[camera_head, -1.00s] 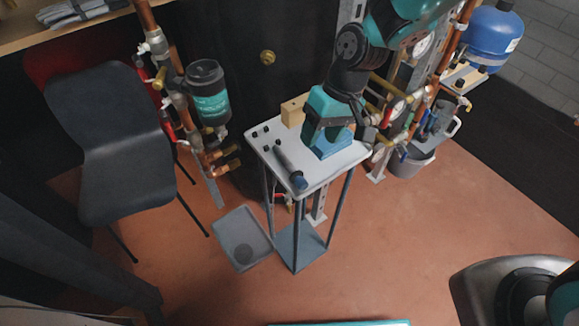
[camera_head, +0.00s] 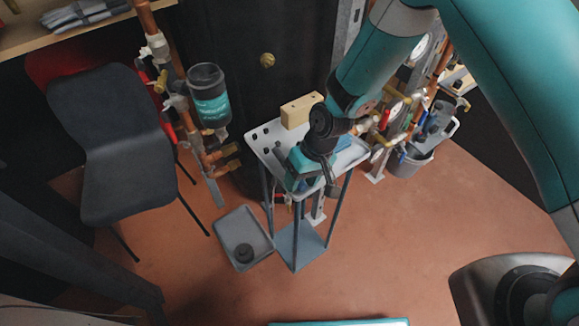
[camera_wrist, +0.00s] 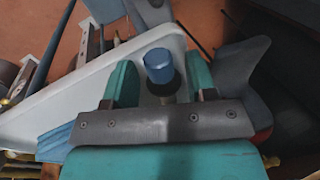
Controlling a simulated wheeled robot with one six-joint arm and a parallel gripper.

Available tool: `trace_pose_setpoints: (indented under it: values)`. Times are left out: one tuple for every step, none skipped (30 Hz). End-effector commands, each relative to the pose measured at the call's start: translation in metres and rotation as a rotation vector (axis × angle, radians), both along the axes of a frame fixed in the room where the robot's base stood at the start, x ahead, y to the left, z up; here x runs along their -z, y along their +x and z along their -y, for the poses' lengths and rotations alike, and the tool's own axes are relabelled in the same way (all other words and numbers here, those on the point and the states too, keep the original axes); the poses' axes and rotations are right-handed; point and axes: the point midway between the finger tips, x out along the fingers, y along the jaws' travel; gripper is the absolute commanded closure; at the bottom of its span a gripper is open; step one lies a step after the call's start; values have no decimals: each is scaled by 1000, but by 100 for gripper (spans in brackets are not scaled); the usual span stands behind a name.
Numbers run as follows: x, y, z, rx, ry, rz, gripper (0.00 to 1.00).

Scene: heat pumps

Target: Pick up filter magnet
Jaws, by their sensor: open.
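The filter magnet looks to be the dark rod with a blue cap on the small grey table (camera_head: 262,150). In the wrist view its blue cap (camera_wrist: 158,65) shows between the two teal fingers of my gripper (camera_wrist: 160,78), with a gap on either side. The dark shaft below the cap is mostly hidden by the gripper body. In the head view my gripper (camera_head: 298,180) is over the front corner of the table and covers the capped end. My gripper is open and holds nothing.
A wooden block (camera_head: 301,110) stands at the table's back edge. A blue object on the table is mostly hidden behind my arm. A grey tray (camera_head: 262,246) with a dark round piece (camera_head: 244,252) lies on the floor. A dark chair (camera_head: 120,140) and copper pipes stand left.

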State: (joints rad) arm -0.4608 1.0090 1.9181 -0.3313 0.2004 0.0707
Motion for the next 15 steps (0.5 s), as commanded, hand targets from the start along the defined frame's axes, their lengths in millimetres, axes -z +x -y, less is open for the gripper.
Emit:
trace_pose_setpoints:
  values:
    - [3, -2, -1, -1, 0, -3, 48]
    - [3, -2, -1, -2, 0, -3, 48]
    - [4, -2, -1, -2, 0, -3, 48]
    - [4, -2, -1, -2, -1, -4, 48]
    - [4, -2, -1, -2, 0, -4, 51]
    - [4, -2, -1, -2, 0, -4, 60]
    - [4, -3, -1, -3, 0, -5, 67]
    - [4, -3, -1, -4, 1, -5, 74]
    - [4, -3, -2, -4, 1, -5, 83]
    - [4, -3, -2, -4, 2, -5, 90]
    - [4, -3, -2, -4, 2, -5, 97]
    - [4, -3, -2, -5, 3, -5, 100]
    - [4, -3, -2, -5, 3, -5, 100]
    - [4, -3, -2, -5, 3, -5, 100]
    - [4, -3, -2, -5, 3, -5, 100]
